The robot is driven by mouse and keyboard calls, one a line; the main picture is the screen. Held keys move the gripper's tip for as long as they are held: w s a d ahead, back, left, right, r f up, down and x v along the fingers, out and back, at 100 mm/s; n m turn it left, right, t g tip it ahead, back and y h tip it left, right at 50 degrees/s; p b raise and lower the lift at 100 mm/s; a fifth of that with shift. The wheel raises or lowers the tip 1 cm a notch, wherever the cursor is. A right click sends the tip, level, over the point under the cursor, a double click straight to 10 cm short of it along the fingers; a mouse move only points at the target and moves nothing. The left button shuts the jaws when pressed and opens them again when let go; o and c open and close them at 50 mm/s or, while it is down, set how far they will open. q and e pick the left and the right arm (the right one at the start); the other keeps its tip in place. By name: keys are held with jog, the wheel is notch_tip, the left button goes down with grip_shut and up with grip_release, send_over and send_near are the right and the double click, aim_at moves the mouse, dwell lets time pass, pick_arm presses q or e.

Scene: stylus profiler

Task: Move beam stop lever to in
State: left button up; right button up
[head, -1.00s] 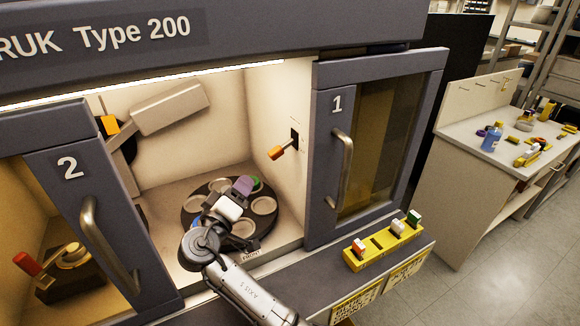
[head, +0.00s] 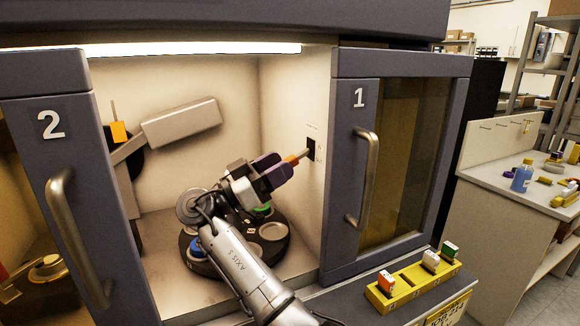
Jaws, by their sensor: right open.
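A lever with an orange knob (head: 292,160) sticks out from a dark slot (head: 312,147) in the right inner wall of the lit chamber. Its label is too small to read. My right gripper (head: 280,172) is open at the knob, with its purple-tipped fingers close about the knob's near end. I cannot tell whether they touch it. The gripper hides part of the knob. My left gripper is not in view.
A round sample carousel (head: 272,248) sits on the chamber floor below my arm. Door 2 (head: 70,130) and door 1 (head: 345,200) flank the opening. A side bench (head: 490,180) is at right.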

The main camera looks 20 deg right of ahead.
aim_at(290, 158)
jog(key=shift+b+x, duration=0.4)
jog(key=shift+x, duration=1.3)
grip_shut()
